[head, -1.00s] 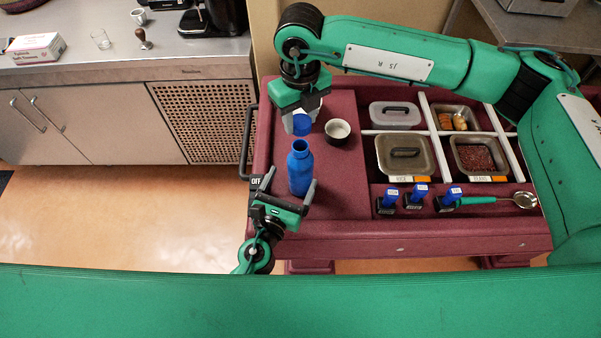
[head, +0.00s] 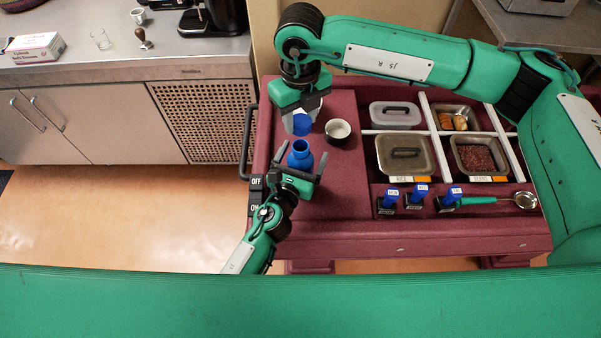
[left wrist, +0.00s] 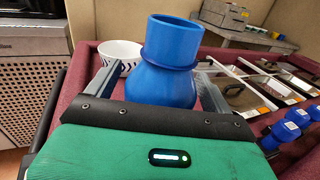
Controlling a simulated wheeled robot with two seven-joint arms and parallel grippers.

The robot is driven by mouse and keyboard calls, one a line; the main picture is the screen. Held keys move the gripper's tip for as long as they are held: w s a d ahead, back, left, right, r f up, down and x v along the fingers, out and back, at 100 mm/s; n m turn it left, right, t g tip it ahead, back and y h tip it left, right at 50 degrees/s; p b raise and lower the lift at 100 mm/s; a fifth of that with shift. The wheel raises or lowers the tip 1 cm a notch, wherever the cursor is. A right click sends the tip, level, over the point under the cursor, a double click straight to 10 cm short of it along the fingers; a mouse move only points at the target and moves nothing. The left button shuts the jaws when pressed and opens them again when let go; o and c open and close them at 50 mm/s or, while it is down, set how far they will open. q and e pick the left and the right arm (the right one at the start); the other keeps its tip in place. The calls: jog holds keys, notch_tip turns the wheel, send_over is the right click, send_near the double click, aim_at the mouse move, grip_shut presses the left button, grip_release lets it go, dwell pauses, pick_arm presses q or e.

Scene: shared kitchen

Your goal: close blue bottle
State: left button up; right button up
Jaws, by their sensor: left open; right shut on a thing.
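The blue bottle (head: 300,157) stands upright on the maroon cart, its neck open at the top. My left gripper (head: 299,165) is open, with its fingers on either side of the bottle; contact cannot be told. In the left wrist view the bottle (left wrist: 168,72) rises between the two grey fingers (left wrist: 165,90). My right gripper (head: 301,113) points down above and beyond the bottle, shut on the blue cap (head: 302,125). The cap is apart from the bottle's neck.
A small white-and-dark bowl (head: 338,131) stands right of the bottle. Food containers (head: 404,154) fill the divided right side of the cart.

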pick_arm(q)
jog(key=c, duration=1.5)
pick_arm(e)
send_over(300, 141)
jog(key=s, duration=0.2)
jog(key=shift+w+f, duration=0.15)
jog(key=shift+f, duration=1.1)
jog(key=shift+w+f, duration=0.1)
jog(key=shift+f, duration=1.15)
jog(key=shift+f, duration=0.15)
jog(key=shift+f, duration=0.75)
jog(key=shift+f, duration=0.6)
